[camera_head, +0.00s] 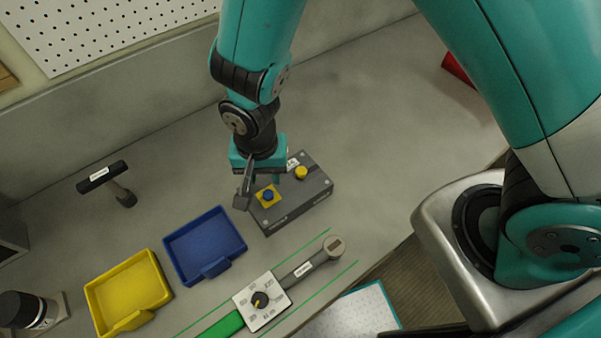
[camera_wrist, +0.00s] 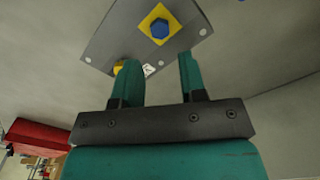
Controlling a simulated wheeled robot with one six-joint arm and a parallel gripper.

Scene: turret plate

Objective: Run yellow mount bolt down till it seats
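A dark grey plate block (camera_head: 283,215) lies on the bench under my gripper. It bears a blue bolt head (camera_head: 268,196) on a yellow square and a yellow bolt head (camera_head: 301,173) farther right, near a small white label. In the wrist view, the blue bolt (camera_wrist: 160,29) on its yellow square shows clear beyond the fingers. The yellow bolt (camera_wrist: 119,68) is partly hidden by the left finger. My gripper (camera_wrist: 157,72) is open, its two teal fingers apart with nothing between them. In the head view, my gripper (camera_head: 265,178) hangs over the block's far side. How far each bolt is seated cannot be told.
A blue tray (camera_head: 238,252) and a yellow tray (camera_head: 160,300) stand left of the block. Behind the block, the bench is clear.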

